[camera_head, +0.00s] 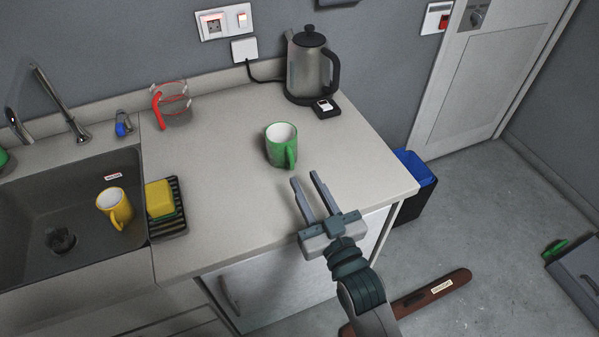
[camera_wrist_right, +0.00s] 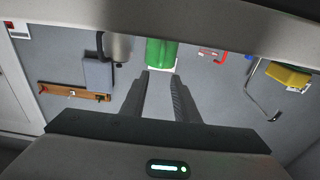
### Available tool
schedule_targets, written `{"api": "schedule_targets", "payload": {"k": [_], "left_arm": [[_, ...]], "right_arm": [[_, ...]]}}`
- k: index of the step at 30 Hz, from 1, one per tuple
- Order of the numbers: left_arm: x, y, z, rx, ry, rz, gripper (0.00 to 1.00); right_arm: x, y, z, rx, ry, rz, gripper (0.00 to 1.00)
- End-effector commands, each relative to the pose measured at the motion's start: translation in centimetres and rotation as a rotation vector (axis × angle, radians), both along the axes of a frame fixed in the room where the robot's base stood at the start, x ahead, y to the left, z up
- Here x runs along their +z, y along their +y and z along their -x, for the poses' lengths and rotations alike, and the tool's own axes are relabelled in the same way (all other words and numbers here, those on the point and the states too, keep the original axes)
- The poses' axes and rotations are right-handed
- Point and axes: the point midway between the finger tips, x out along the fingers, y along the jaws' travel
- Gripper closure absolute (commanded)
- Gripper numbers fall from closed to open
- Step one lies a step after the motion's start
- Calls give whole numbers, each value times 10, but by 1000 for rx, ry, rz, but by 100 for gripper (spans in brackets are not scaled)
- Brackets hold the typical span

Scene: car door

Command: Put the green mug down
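The green mug (camera_head: 274,151), white inside, stands upright on the grey counter (camera_head: 225,200), right of its middle. Its handle (camera_head: 291,156) faces the front of the counter, towards my right gripper. My right gripper (camera_head: 305,178) is open and empty, its two fingers parallel with a gap between them. It is in front of the mug, near the counter's front edge, and looks apart from it. In the right wrist view, the green mug (camera_wrist_right: 161,52) shows just beyond the fingertips (camera_wrist_right: 160,77). My left gripper is in neither view.
A kettle (camera_head: 307,75) stands at the back right, and a red-handled measuring jug (camera_head: 175,106) at the back left. A yellow sponge (camera_head: 160,198) lies on a black rack (camera_head: 178,222) beside the sink (camera_head: 25,205), which holds a yellow mug (camera_head: 110,205). The counter left of the green mug is clear.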

Motion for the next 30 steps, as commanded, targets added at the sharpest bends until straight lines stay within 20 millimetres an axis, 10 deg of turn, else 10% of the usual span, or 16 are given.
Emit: {"api": "schedule_targets", "payload": {"k": [24,27,30], "left_arm": [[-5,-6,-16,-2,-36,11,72],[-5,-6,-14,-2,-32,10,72],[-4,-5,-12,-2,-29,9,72]], "right_arm": [[-2,-10,31,0,-1,0,72],[0,-10,30,1,-6,-3,50],[11,-9,27,6,-38,-14,50]]}}
